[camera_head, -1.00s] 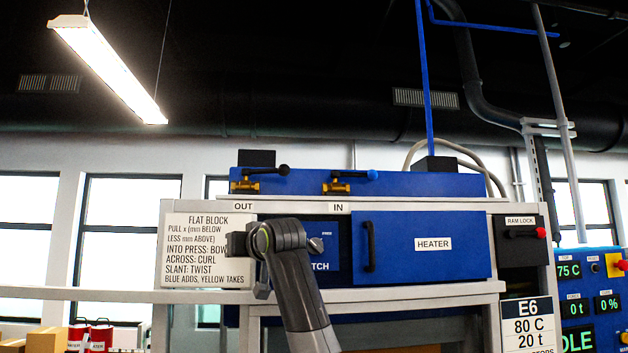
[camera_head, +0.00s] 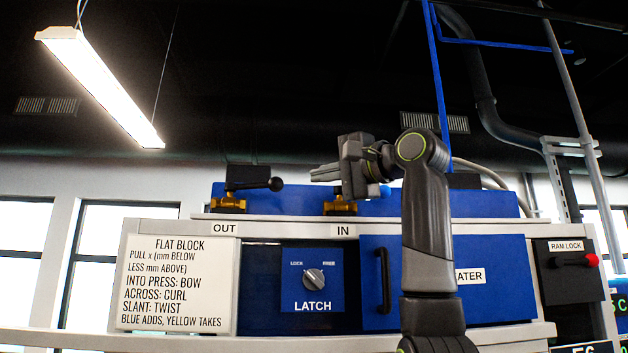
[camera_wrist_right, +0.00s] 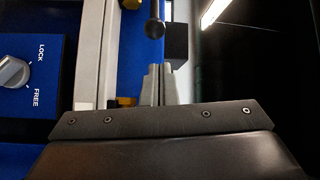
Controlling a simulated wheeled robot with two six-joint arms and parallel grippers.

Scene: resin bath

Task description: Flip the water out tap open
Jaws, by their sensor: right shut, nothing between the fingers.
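In the right wrist view the black ball (camera_wrist_right: 154,28) is just beyond my fingertips. My right gripper (camera_head: 314,173) is shut and empty, pointing left, a short way right of the ball and apart from it; its fingers (camera_wrist_right: 159,68) show in the wrist view. The water in tap (camera_head: 340,207) is below it, with a blue ball (camera_head: 385,191) beside my wrist. My left gripper is not in view.
The latch panel (camera_head: 312,279) with its grey knob and the heater door (camera_head: 500,290) are below the taps. The instruction sign (camera_head: 180,283) is at left. My right arm covers part of the heater door.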

